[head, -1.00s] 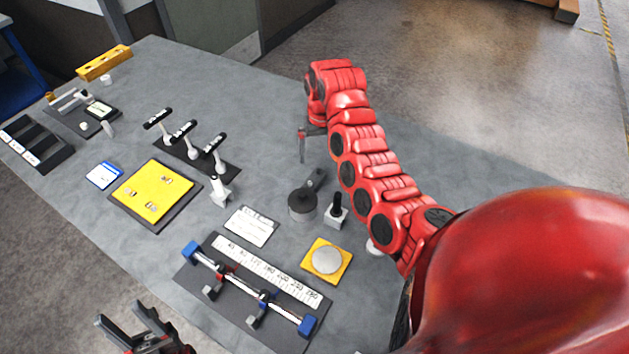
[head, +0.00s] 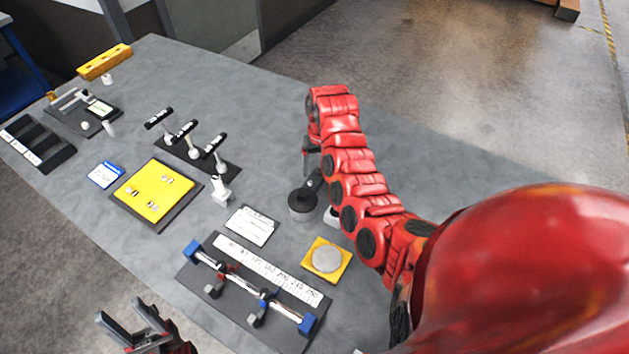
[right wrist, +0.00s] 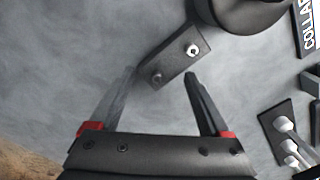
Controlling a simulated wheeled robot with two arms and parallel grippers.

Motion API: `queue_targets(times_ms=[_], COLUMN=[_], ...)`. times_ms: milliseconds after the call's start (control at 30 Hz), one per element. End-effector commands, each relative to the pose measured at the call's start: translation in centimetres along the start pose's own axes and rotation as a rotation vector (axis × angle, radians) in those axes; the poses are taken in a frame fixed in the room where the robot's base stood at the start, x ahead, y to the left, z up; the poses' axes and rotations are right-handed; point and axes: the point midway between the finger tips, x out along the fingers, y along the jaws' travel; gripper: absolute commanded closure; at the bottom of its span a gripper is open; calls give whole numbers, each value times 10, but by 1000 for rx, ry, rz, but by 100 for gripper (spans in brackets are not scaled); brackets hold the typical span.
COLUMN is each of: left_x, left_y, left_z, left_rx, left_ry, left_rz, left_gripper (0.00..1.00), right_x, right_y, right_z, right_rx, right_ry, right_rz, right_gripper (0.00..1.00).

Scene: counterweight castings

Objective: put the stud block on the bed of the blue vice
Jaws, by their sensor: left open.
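The stud block is a dark grey bar with two round studs (right wrist: 176,64), lying on the table beside a dark round casting. It also shows in the head view (head: 316,180), partly close to my right arm. My right gripper (right wrist: 160,73) is open, its fingertips at either side of the block's near end; I cannot tell its height above it. In the head view, one finger of my right gripper (head: 306,160) hangs near the block. My left gripper (head: 120,310) is open and empty off the table's front edge. I cannot clearly pick out a blue vice; a rail fixture (head: 222,306) has blue end blocks.
The dark round casting (head: 302,208) stands close to the stud block. A yellow plate with a grey disc (head: 327,258), a white card (head: 252,227), a yellow board (head: 152,190) and a row of upright levers (head: 190,150) stand around. The table's far middle is clear.

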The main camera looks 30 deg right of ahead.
Motion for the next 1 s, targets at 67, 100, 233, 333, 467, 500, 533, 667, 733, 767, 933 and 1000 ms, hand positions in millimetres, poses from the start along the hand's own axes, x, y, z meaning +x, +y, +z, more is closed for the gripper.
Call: queue_targets(times_ms=[67, 100, 233, 333, 467, 500, 533, 667, 733, 767, 933, 1000], left_x=[0, 0, 0, 0, 0, 0, 0, 0, 0, 0, -1, -2], left_y=[0, 0, 0, 0, 0, 0, 0, 0, 0, 0, 0, 0], left_z=[0, 0, 0, 0, 0, 0, 0, 0, 0, 0, 0, 0], left_rx=[0, 0, 0, 0, 0, 0, 0, 0, 0, 0, 0, 0], left_ry=[0, 0, 0, 0, 0, 0, 0, 0, 0, 0, 0, 0], left_rz=[0, 0, 0, 0, 0, 0, 0, 0, 0, 0, 0, 0], left_gripper=[50, 50, 50, 50, 50, 50, 50, 50, 50, 50, 50, 50], right_x=[0, 0, 0, 0, 0, 0, 0, -1, -1, -1, -6, -12], right_y=[0, 0, 0, 0, 0, 0, 0, 0, 0, 0, 0, 0], right_z=[0, 0, 0, 0, 0, 0, 0, 0, 0, 0, 0, -1], right_rx=[0, 0, 0, 0, 0, 0, 0, 0, -1, -1, 0, 0], right_ry=[0, 0, -1, -1, -1, -1, 0, 0, 0, 0, 1, 3], right_rz=[0, 0, 0, 0, 0, 0, 0, 0, 0, 0, 0, 0], right_gripper=[50, 58, 81, 99, 100, 100, 100, 100, 100, 100, 100, 100])
